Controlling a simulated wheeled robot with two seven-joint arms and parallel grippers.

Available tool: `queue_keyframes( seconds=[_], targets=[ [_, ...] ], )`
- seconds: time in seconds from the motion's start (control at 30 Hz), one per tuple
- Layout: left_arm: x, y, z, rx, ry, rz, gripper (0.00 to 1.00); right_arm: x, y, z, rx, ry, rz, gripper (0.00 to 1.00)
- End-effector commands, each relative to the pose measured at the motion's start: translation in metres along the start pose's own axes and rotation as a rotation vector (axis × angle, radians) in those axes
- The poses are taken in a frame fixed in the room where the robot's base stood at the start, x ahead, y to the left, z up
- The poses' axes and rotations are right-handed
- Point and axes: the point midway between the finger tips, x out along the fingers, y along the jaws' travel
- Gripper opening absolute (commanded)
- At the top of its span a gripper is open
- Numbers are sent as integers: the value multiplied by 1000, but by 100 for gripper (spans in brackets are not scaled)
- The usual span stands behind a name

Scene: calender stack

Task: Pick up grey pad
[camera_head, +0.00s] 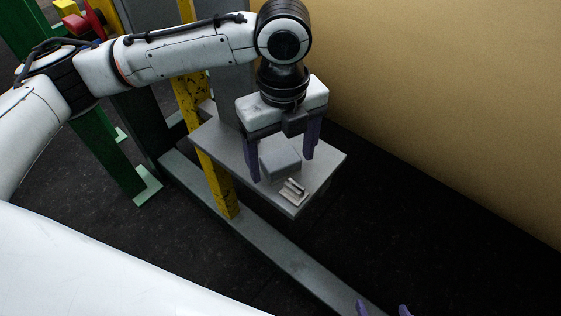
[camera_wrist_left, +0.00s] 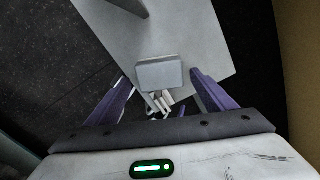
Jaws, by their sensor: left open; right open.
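The grey pad (camera_head: 281,158) is a small block on a grey shelf (camera_head: 221,146). In the left wrist view the pad (camera_wrist_left: 160,74) lies ahead of the fingers, near the middle. My left gripper (camera_head: 282,168) is open and points down over the shelf, with its purple fingers on either side of the pad in the head view. In the left wrist view the left gripper (camera_wrist_left: 157,88) is empty. My right gripper (camera_head: 383,309) shows only as two purple fingertips, apart, at the bottom edge of the head view.
Small pale metal pieces (camera_head: 293,190) lie beside the pad near the shelf corner. A yellow post (camera_head: 215,180) stands left of the shelf, with a green frame (camera_head: 107,160) further left. A tan wall (camera_head: 450,90) is at the right. A grey beam (camera_head: 285,258) runs along the dark floor.

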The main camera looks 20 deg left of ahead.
Motion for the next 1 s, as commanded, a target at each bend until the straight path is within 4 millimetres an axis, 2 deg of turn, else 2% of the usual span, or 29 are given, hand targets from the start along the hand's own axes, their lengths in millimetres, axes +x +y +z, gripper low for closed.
queue_keyframes(
  seconds=[0.1, 0.33, 0.37, 0.6, 0.67, 1.0],
  targets=[
    [10, 0, 0, 0, 0, -1, 77, 1, 0, -1, 0, 3, 0, 73],
    [11, 0, 0, 0, -1, -1, 77, 2, 0, -4, -1, 9, 0, 73],
    [11, 0, 0, 0, 0, -1, 73, 2, 0, -4, -1, 9, 0, 73],
    [11, 0, 0, -1, 0, -1, 33, 2, 0, -4, -1, 10, 0, 73],
    [10, 0, 0, -1, 0, -1, 27, 2, 0, -4, -1, 10, 0, 73],
    [4, -1, 0, 0, 0, -3, 27, 1, 0, -5, -1, 9, 0, 73]
  ],
)
